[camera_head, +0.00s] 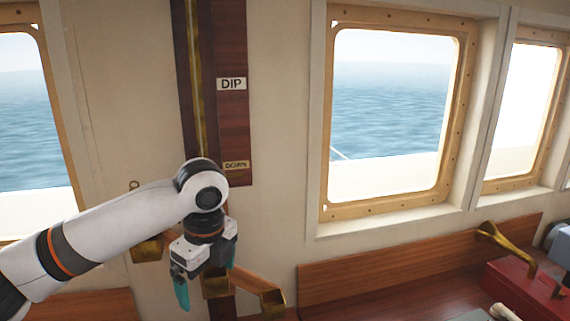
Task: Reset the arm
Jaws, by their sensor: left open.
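My left arm (110,228) comes in from the left, and its elbow-like wrist joint is bent downward. My left gripper (205,285) hangs below it, pointing down, with a teal fingertip showing. It is open, and I see nothing between its fingers. It is in front of the wall below the wooden board (232,130) with "DIP" and "DOWN" labels, close to brass fittings (271,300) behind it. Whether it touches them I cannot tell. My right gripper is not in view.
A wooden desk (400,290) with a raised back edge runs along the wall at the lower right. On it stand a red box (515,292) and a brass horn-like piece (500,240). Framed windows (388,110) show the sea. The wall between the board and the window is clear.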

